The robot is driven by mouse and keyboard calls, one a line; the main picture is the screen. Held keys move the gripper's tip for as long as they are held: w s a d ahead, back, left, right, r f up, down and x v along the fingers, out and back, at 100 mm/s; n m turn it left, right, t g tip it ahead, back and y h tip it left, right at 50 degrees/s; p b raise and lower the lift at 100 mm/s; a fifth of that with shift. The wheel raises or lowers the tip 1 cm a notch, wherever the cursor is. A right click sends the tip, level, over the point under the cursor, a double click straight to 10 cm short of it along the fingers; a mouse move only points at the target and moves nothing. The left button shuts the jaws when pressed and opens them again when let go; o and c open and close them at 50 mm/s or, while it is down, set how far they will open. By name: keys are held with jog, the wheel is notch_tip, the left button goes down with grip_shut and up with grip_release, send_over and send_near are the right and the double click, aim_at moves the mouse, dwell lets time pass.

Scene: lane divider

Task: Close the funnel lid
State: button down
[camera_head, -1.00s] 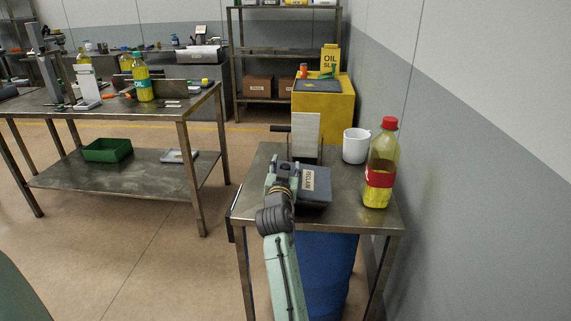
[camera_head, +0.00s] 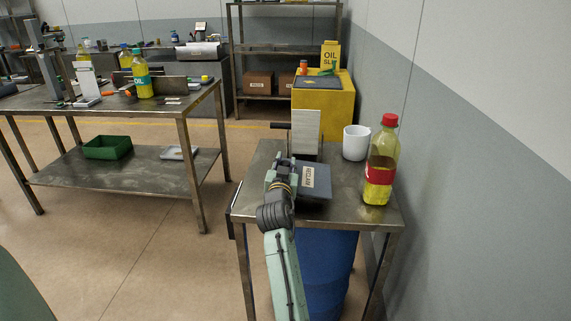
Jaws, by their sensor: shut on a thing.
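On the small metal table, a dark grey box (camera_head: 317,186) carries a white label that seems to read "RECLAIM". Behind it a pale upright panel (camera_head: 306,128), which may be the funnel lid, stands raised. A dark handle (camera_head: 281,126) sticks out from the panel's left side. My gripper (camera_head: 284,163) is at the left edge of the dark box, below the handle in the picture and apart from it. It looks shut on the box's left side. My wrist hides the fingers and the exact contact. The funnel's opening is not visible.
A white mug (camera_head: 356,143) and a red-capped yellow bottle (camera_head: 380,170) stand on the table's right side, near the wall. A blue drum (camera_head: 325,270) is beneath. A yellow cabinet (camera_head: 324,101) stands behind. Floor is clear towards the left workbench (camera_head: 105,180).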

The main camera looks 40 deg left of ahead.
dwell(0.4)
jog(key=shift+s+a+f+n+b, duration=0.1)
jog(key=shift+a+f+n+b, duration=0.05)
jog(key=shift+f+n+b, duration=0.3)
jog(key=shift+s+a+f+n+b, duration=0.1)
jog(key=shift+f+n+b, duration=0.15)
jog(key=shift+f+b, duration=0.2)
jog(key=c, duration=1.3)
grip_release()
jog(key=v, duration=1.2)
